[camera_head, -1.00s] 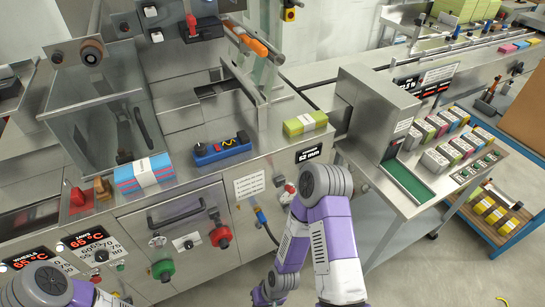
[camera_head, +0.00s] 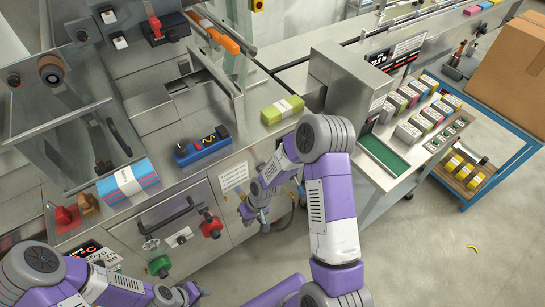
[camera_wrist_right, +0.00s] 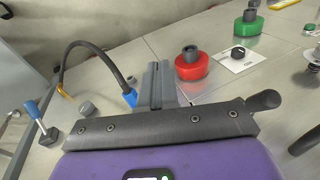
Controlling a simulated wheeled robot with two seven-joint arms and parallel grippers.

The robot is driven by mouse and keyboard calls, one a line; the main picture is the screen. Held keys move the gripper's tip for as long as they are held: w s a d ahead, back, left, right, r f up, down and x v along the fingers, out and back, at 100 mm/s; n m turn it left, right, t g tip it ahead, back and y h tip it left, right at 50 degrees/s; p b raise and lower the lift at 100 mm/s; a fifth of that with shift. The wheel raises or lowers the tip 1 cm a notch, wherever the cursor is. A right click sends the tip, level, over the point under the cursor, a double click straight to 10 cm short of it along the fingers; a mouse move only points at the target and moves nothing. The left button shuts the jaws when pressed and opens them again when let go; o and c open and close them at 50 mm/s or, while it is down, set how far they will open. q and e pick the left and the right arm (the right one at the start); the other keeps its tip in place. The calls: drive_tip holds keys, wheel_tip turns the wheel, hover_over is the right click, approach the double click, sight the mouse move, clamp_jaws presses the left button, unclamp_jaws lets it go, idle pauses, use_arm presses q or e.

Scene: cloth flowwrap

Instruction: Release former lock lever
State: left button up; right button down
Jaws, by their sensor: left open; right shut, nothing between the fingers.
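No part is clearly labelled as the former lock lever. An orange-handled lever (camera_head: 218,36) lies along the machine's upper rail. A small blue-handled lever (camera_wrist_right: 37,116) stands at the left in the right wrist view. My right gripper (camera_wrist_right: 157,84) is shut and empty, its grey fingers directed at the front panel beside a red knob (camera_wrist_right: 193,66). In the head view my right gripper (camera_head: 250,216) hangs low before the panel, right of that red knob (camera_head: 210,225), far below the orange lever. My left gripper (camera_head: 182,294) is at the bottom edge, open, its fingers small and partly unclear.
A black cable (camera_wrist_right: 90,46) curves close to my right fingers, by a blue fitting. The front panel carries a door handle (camera_head: 167,215) and a green knob (camera_head: 160,266). A blue-pink stack (camera_head: 130,180) and a yellow-green pack (camera_head: 282,109) lie on the deck.

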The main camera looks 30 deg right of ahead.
use_arm(q)
wheel_tip(320, 180, up, 8)
drive_tip(key=p, duration=0.6)
drive_tip(key=shift+r, duration=0.15)
use_arm(e)
drive_tip(key=w+d+r+h, duration=0.1)
drive_tip(key=w+d+r, duration=0.2)
drive_tip(key=d+r, duration=0.2)
drive_tip(key=w+d+r+h, duration=0.1)
drive_tip(key=w+d+r, duration=0.2)
drive_tip(key=r, duration=0.8)
drive_tip(key=w+d+r+n+h, duration=0.1)
drive_tip(key=w+d+r, duration=0.3)
drive_tip(key=d+r, duration=0.2)
wheel_tip(320, 180, up, 3)
drive_tip(key=shift+d+f+h, duration=0.15)
drive_tip(key=shift+d+h, duration=0.25)
drive_tip(key=shift+w, duration=0.1)
drive_tip(key=f, duration=0.9)
drive_tip(key=shift+w+a+f, duration=0.1)
drive_tip(key=shift+w+f, duration=0.15)
drive_tip(key=shift+f, duration=0.05)
drive_tip(key=f, duration=0.1)
drive_tip(key=s+f, duration=0.1)
drive_tip(key=f, duration=0.1)
drive_tip(key=shift+s, duration=0.2)
drive_tip(key=shift+s+f, duration=0.25)
drive_tip(key=shift+f, duration=0.2)
use_arm(q)
drive_tip(key=shift+f, duration=0.25)
